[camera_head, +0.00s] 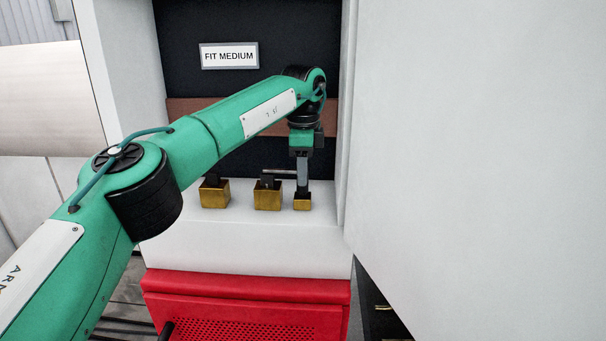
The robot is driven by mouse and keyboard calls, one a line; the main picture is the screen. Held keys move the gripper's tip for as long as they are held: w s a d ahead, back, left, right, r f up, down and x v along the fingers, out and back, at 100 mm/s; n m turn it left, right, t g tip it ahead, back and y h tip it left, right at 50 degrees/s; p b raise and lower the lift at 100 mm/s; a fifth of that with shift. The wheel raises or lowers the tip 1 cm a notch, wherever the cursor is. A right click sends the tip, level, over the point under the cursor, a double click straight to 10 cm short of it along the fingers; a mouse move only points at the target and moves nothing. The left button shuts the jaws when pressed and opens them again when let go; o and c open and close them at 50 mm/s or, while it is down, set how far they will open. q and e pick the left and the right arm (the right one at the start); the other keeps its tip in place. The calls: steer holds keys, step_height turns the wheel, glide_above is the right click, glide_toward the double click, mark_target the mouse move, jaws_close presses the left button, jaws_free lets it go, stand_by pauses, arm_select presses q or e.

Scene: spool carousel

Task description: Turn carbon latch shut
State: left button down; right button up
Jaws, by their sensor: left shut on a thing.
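My left gripper (303,190) reaches in from the left and points down inside the white bay. Its narrow fingers are shut at the small brass block (302,203), the rightmost of three. The fingers cover the block's top, so the exact grip is hard to see. A medium brass block (267,200) with a dark top stands just left of it. A larger brass block (215,195) with a dark top stands farther left. A thin grey bar (283,172) lies level beside the fingers, above the medium block. I cannot make out a carbon latch. My right gripper is not in view.
A sign reading "FIT MEDIUM" (229,56) is on the dark back wall, above a brown band (185,112). The white shelf (240,236) has bare room in front of the blocks. A large white panel (480,150) closes off the right. A red perforated unit (250,287) sits below.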

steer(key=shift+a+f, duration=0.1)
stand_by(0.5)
arm_select(q)
steer(key=c, duration=1.3)
jaws_free()
steer(key=shift+o, duration=0.7)
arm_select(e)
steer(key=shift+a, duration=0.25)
arm_select(q)
step_height(320, 180, up, 6)
steer(key=shift+f, duration=0.15)
step_height(320, 180, up, 6)
steer(key=p, duration=0.4)
steer(key=shift+r, duration=0.25)
steer(key=shift+r+p, duration=0.8)
steer(key=shift+p, duration=0.15)
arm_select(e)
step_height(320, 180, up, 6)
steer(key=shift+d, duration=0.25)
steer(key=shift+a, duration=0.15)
